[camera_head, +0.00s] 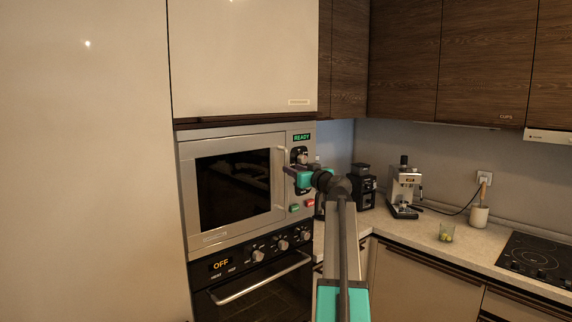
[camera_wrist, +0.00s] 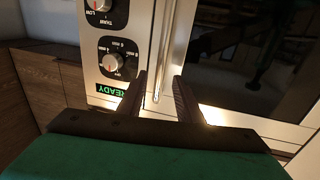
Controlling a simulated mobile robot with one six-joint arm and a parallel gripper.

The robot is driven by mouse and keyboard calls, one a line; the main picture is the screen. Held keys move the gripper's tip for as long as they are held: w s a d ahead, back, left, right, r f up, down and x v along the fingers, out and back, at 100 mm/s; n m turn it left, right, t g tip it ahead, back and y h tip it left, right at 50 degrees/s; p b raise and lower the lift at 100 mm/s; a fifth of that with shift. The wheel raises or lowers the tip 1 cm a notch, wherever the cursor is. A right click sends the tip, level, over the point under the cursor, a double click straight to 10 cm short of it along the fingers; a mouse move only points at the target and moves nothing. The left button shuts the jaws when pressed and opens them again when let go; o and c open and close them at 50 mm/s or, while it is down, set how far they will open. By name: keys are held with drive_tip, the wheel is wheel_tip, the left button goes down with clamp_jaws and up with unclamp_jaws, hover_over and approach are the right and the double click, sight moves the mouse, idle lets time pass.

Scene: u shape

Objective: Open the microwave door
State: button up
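The microwave (camera_head: 232,182) is built into the tall cabinet, and its dark-windowed door looks shut. Its display reads READY. The upright metal door handle (camera_head: 281,165) is at the door's right side. My gripper (camera_head: 287,171) is in front of the handle and the control panel. In the wrist view, which is upside down, my gripper (camera_wrist: 159,92) is open, with one dark finger on each side of the handle (camera_wrist: 160,60). Gaps show between the fingers and the bar. The panel knobs (camera_wrist: 121,58) are beside the left finger.
An oven (camera_head: 262,285) with a bar handle is below the microwave. A counter (camera_head: 465,242) to the right bears a coffee machine (camera_head: 404,184), a grinder (camera_head: 364,188), a glass (camera_head: 446,232) and a cooktop (camera_head: 537,258). A tall pale cabinet (camera_head: 85,160) stands on the left.

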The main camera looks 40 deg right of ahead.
drive_tip(key=p+x, duration=0.2)
drive_tip(key=x, duration=0.4)
drive_tip(key=shift+a, duration=0.1)
drive_tip(key=shift+c, duration=0.2)
clamp_jaws()
